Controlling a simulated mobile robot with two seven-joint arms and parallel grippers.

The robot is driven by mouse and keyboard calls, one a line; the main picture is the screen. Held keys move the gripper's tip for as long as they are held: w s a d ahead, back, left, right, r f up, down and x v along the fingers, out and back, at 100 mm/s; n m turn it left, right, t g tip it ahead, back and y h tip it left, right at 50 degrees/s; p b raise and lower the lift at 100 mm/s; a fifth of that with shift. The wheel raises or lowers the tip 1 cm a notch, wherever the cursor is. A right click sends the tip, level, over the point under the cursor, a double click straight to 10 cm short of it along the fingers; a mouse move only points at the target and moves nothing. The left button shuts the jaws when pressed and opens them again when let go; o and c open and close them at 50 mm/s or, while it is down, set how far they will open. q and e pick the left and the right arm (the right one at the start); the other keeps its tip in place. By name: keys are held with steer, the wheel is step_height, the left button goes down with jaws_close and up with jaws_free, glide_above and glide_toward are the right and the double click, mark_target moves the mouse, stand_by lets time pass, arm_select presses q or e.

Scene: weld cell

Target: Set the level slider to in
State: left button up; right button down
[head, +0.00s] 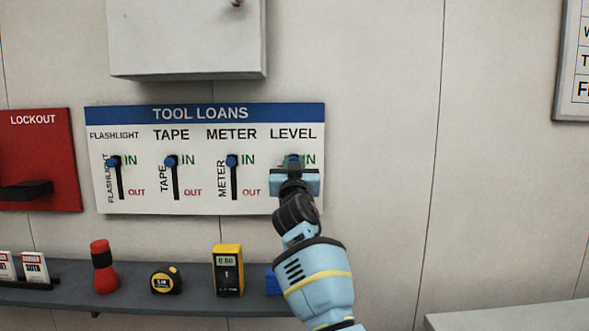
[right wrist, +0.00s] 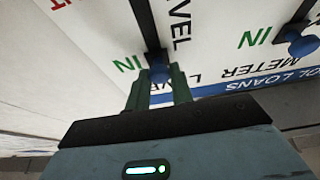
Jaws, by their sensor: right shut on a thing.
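The white tool loans board (head: 205,205) hangs on the wall, with several blue-knobbed sliders in black vertical slots. The level slider is the rightmost one; in the head view my right gripper (head: 293,168) covers most of it. In the right wrist view the blue level knob (right wrist: 158,72) sits beside the green IN label, at that end of its slot. The right gripper's two green fingers (right wrist: 158,88) are shut on the knob, one on each side. The OUT end of this slot is hidden in the head view. My left gripper is not in view.
The flashlight (head: 114,161), tape (head: 171,161) and meter (head: 232,160) knobs are at their IN ends. A shelf (head: 200,299) below holds a red flashlight, tape measure, yellow meter and a partly hidden blue object. A grey box (head: 187,40) is above.

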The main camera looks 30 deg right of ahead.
steer(key=c, duration=1.4)
jaws_free()
steer(key=shift+r, duration=0.4)
steer(key=shift+o, duration=0.8)
steer(key=shift+f, duration=0.2)
arm_select(q)
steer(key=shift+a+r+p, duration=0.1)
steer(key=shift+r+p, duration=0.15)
steer(key=shift+p, duration=0.05)
arm_select(e)
steer(key=v, duration=0.8)
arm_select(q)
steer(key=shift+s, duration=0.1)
